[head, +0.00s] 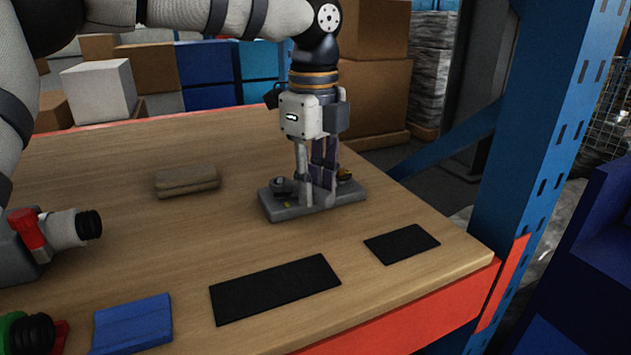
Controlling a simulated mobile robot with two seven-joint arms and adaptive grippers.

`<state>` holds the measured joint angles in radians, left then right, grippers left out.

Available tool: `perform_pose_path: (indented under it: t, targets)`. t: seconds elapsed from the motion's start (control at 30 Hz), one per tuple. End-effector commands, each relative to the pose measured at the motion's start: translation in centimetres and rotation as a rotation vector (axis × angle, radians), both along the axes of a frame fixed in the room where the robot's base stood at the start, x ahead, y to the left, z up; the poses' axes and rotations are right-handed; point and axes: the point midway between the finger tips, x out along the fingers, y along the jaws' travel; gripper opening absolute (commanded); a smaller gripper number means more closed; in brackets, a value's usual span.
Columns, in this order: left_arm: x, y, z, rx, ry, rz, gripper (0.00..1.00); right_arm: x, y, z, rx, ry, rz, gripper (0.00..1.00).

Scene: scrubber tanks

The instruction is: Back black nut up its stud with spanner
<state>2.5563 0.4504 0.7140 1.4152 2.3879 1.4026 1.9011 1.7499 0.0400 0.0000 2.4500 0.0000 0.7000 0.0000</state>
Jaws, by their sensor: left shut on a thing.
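A grey block (350,192) lies on the wooden bench. A dark round fitting, possibly the black nut (282,186), sits at its left end, and a small brass-coloured fitting (344,174) is at its right end. My left gripper (318,186) points down onto the middle of the block, between these two fittings. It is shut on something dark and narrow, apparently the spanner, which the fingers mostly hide. I cannot tell whether the spanner touches the nut. The studs are too small to make out. My right gripper is not in view.
On the bench (130,250) are a tan block (187,181), two black mats (275,289) (402,244) and a blue block (133,323). A fitting with a red lever (30,231) stands at left. A blue rack post (535,150) rises beyond the bench's right edge.

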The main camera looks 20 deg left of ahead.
Motion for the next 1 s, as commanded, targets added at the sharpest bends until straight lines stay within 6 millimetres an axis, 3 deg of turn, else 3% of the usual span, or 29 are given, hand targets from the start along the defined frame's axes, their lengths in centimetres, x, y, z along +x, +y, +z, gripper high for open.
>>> perform_pose_path:
  t: [0.43,1.0]
  targets:
    - [-0.4,0.1,0.2,0.0,-0.001,-0.067,0.0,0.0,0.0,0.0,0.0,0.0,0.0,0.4]
    - [-0.4,0.1,2.2,0.001,-0.002,-0.065,0.0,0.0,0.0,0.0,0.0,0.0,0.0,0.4]
